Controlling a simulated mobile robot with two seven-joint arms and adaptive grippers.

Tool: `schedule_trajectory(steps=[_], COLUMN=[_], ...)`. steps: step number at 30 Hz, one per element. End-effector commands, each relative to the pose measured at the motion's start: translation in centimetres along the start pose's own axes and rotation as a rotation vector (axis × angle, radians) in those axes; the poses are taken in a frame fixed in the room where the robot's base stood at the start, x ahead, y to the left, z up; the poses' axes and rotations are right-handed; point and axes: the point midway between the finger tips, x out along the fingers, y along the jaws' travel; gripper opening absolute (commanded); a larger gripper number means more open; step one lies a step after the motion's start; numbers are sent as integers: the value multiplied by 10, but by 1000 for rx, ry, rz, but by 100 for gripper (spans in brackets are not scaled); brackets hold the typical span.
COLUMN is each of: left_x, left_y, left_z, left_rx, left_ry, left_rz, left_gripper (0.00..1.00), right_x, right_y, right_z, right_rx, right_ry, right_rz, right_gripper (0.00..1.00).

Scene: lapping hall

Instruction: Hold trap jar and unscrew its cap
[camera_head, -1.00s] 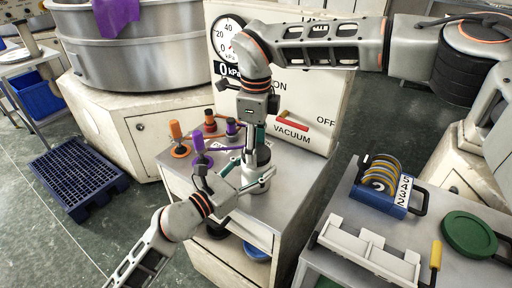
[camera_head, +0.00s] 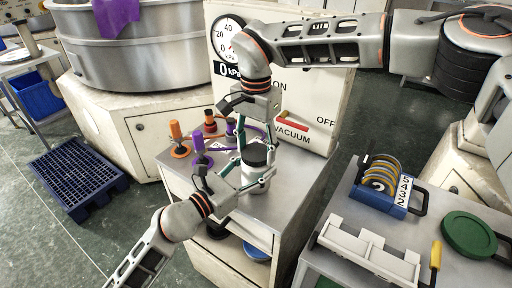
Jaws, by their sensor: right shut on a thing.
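The trap jar (camera_head: 258,185) stands on the grey top of the cabinet in the middle, a pale cylinder with a dark round cap (camera_head: 257,154) on top. My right gripper (camera_head: 257,147) comes down from above, its fingers on either side of the cap, shut on it. My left gripper (camera_head: 248,173) reaches in from the lower left at jar height, with its fingers around the jar body. Its fingers partly hide the jar. The cap sits on the jar, and I cannot tell how loose it is.
Orange and purple valve handles (camera_head: 198,143) with a purple hose stand just left of the jar. The vacuum panel (camera_head: 310,100) with a gauge rises behind. A bench (camera_head: 318,262) at right holds a blue block with rings (camera_head: 383,187) and a green disc (camera_head: 469,234).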

Motion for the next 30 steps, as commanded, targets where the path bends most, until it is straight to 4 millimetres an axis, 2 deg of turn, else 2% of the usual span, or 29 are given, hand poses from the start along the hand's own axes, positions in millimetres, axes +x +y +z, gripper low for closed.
schedule_trajectory(steps=[14,30], left_x=[0,0], left_y=[0,0], left_z=[0,0], left_rx=[0,0], left_ry=[0,0], left_rz=[0,0], left_gripper=[0,0], right_x=[-1,-18], right_y=[0,0], right_z=[0,0], right_rx=[3,3], right_ry=[1,1], right_rz=[0,-1], right_gripper=[27,27])
